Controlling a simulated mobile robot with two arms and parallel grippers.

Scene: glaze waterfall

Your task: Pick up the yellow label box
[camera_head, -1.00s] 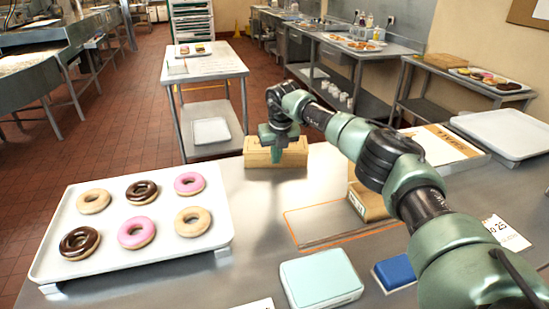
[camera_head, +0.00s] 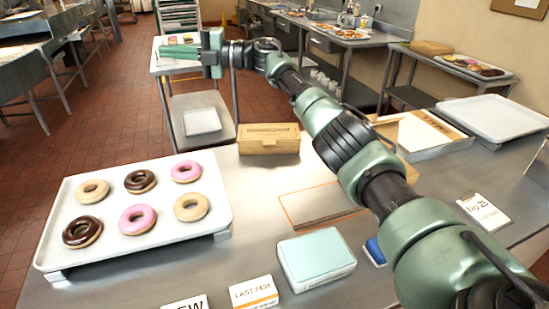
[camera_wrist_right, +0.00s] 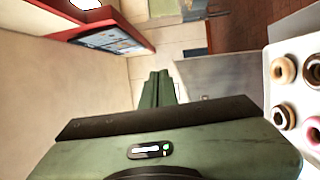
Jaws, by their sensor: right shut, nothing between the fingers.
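My right gripper (camera_head: 178,53) is raised high above the far side of the counter, shut and empty, with its fingers pointing left. Its closed green fingers also show in the right wrist view (camera_wrist_right: 158,88), away from any box. A yellowish-tan box (camera_head: 268,139) with dark print on its front stands at the counter's back edge, below and to the right of the gripper. I cannot tell which is the yellow label box. My left gripper is not in view.
A white tray (camera_head: 75,262) of several donuts stands on the left. A mint box (camera_head: 316,258) and an orange-outlined area (camera_head: 322,207) are at the centre. A blue item (camera_head: 375,250) sits partly behind my right arm. A "No. 25" card (camera_head: 484,213) lies at right.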

